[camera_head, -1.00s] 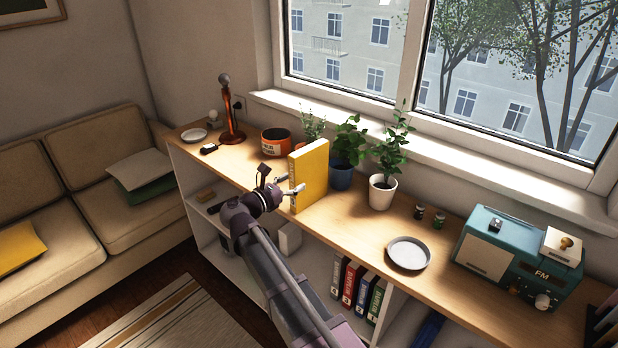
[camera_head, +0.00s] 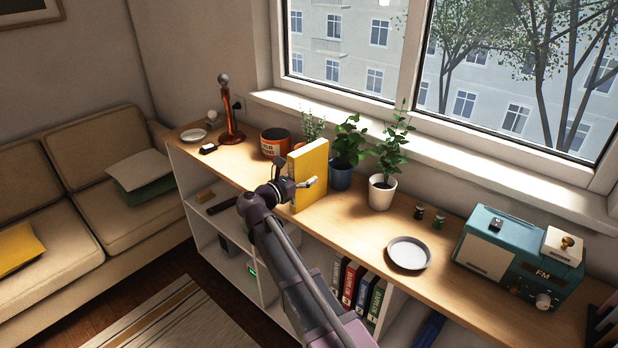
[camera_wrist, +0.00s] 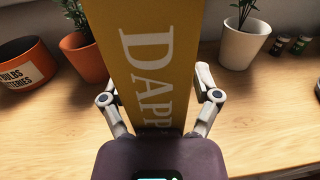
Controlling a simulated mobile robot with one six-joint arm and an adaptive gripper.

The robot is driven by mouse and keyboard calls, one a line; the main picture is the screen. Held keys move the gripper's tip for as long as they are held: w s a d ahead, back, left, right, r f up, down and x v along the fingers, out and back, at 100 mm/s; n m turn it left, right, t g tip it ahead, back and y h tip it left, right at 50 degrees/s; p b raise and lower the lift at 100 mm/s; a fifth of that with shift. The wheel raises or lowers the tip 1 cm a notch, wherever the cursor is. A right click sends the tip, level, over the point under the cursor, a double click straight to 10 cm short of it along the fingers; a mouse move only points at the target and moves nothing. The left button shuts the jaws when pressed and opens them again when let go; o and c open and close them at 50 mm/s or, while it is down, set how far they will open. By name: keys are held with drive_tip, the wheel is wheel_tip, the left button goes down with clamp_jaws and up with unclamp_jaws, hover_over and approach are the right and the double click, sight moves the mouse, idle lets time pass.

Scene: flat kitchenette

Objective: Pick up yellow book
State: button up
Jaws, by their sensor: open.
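The yellow book (camera_head: 312,172) stands upright on the wooden shelf top, in front of the potted plants. In the wrist view its spine with white letters (camera_wrist: 150,65) fills the middle of the picture. My gripper (camera_head: 300,184) is at the near side of the book. In the wrist view my gripper (camera_wrist: 158,95) is open, with one finger on each side of the spine. I cannot tell whether the fingers touch the covers. The lower end of the spine is hidden behind my gripper's body.
Potted plants (camera_head: 382,192) stand close behind and right of the book. An orange pot (camera_head: 274,143) is to its left. A grey plate (camera_head: 408,254) and a teal radio (camera_head: 515,258) are further right. The wooden top (camera_head: 345,220) is clear just right of the book.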

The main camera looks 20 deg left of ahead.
sight(304, 165)
drive_tip(key=shift+c, duration=0.2)
clamp_jaws()
drive_tip(key=shift+r, duration=0.15)
idle(0.4)
wheel_tip(304, 165, up, 3)
drive_tip(key=p, duration=0.3)
drive_tip(key=shift+r, duration=0.1)
drive_tip(key=s+d+p, duration=0.1)
drive_tip(key=s+d, duration=0.2)
drive_tip(key=s, duration=0.4)
drive_tip(key=s+d+r+p, duration=0.1)
drive_tip(key=s+d, duration=0.2)
drive_tip(key=s, duration=0.5)
drive_tip(key=shift+r, duration=0.25)
drive_tip(key=shift+a, duration=0.1)
